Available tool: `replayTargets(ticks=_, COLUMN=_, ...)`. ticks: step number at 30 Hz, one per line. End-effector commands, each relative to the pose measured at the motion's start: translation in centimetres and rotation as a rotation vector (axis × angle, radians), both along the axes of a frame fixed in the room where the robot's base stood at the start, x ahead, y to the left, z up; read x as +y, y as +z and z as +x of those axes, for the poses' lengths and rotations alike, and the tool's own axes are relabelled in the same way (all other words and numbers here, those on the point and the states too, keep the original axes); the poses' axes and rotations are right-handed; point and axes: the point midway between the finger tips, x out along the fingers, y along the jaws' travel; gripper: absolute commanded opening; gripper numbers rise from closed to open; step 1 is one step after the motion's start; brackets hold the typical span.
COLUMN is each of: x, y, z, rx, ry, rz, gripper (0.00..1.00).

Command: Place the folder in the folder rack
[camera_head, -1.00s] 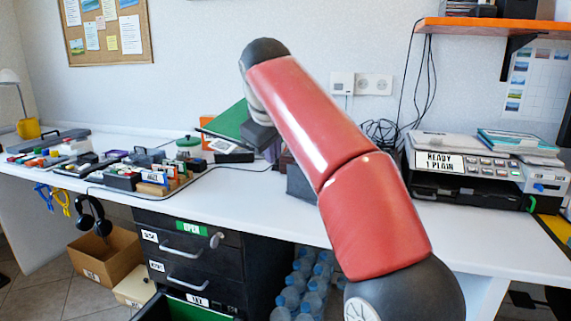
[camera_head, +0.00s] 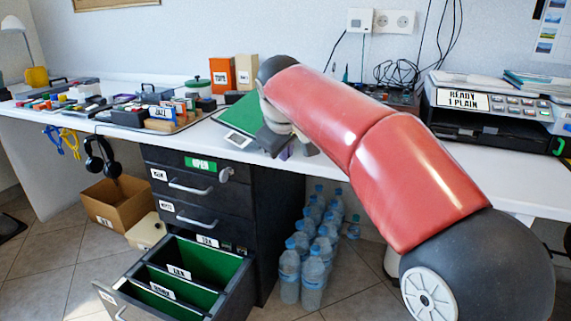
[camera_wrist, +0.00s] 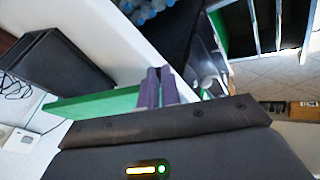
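The green folder (camera_head: 236,114) is held by my gripper (camera_head: 284,150) above the desk, partly hidden by my wrist in the head view. In the wrist view, the purple fingers of my gripper (camera_wrist: 161,88) are shut on the folder (camera_wrist: 95,104), which shows as a thin green strip. The open bottom drawer (camera_head: 205,262) has green compartments with white labels, below the desk. A dark grey box (camera_wrist: 62,70) stands on the desk in the wrist view, apart from the folder; my arm hides it in the head view. I cannot tell which of these is the folder rack.
Orange (camera_head: 222,74) and tan (camera_head: 246,72) binders stand at the back of the desk. A tray of small colored items (camera_head: 165,115) lies left of the folder. A printer (camera_head: 490,105) is on the right. Water bottles (camera_head: 312,262) stand on the floor beside the drawers.

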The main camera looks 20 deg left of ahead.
Motion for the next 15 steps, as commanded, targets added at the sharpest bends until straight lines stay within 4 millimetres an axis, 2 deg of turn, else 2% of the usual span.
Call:
replayTargets(ticks=1, x=0.0, y=-1.0, z=0.0, rx=-0.001, ry=0.000, rz=-0.001, gripper=0.00)
replayTargets(ticks=4, x=0.0, y=-1.7, z=0.0, rx=0.000, ry=0.000, rz=-0.001, gripper=0.00)
replayTargets(ticks=11, x=0.0, y=-2.0, z=0.0, rx=-0.002, ry=0.000, rz=0.001, gripper=0.00)
replayTargets(ticks=12, x=0.0, y=-2.1, z=0.0, rx=0.000, ry=0.000, rz=0.000, gripper=0.07)
replayTargets(ticks=15, x=0.0, y=-2.1, z=0.0, rx=0.000, ry=0.001, rz=-0.001, gripper=0.21)
